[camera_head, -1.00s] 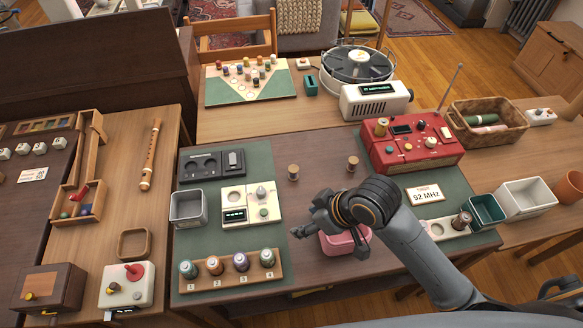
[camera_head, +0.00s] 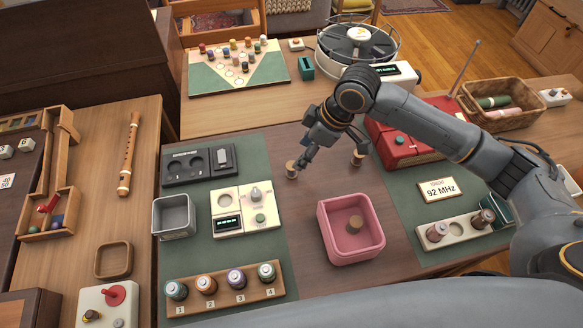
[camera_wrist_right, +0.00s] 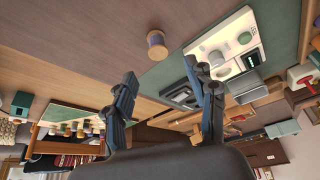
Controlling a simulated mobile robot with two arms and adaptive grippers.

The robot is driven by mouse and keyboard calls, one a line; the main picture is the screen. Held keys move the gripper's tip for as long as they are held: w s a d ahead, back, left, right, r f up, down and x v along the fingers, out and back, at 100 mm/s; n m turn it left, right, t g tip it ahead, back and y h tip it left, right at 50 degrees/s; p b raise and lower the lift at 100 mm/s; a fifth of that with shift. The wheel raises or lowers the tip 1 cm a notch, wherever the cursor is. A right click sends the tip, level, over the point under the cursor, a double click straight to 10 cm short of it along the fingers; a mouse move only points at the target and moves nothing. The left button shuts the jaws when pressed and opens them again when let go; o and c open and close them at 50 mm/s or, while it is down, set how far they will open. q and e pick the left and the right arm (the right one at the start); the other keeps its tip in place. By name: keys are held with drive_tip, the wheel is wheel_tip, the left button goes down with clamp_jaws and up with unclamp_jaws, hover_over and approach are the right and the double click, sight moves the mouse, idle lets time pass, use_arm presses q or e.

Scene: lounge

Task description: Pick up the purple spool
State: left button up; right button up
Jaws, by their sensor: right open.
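A spool with purple thread (camera_head: 237,279) stands upright at position 3 of the wooden rack (camera_head: 222,297), between a copper and a pale green spool. My right gripper (camera_head: 303,163) is open above the table, well behind the rack. It is close to a small brown spool (camera_head: 291,170); contact cannot be told in the head view. In the wrist view this brown spool (camera_wrist_right: 156,44) stands on the bare wood, beyond my open fingertips (camera_wrist_right: 160,70), with nothing between them. The purple spool cannot be made out in the wrist view. My left gripper is not in view.
A cream device (camera_head: 263,219) and grey bin (camera_head: 188,216) stand behind the rack. The red radio (camera_head: 390,152) is partly hidden by my arm.

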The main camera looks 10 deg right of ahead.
sight(291, 165)
drive_tip(key=x, duration=0.8)
drive_tip(key=shift+w+f, duration=0.15)
drive_tip(key=shift+f, duration=0.15)
drive_tip(key=c, duration=1)
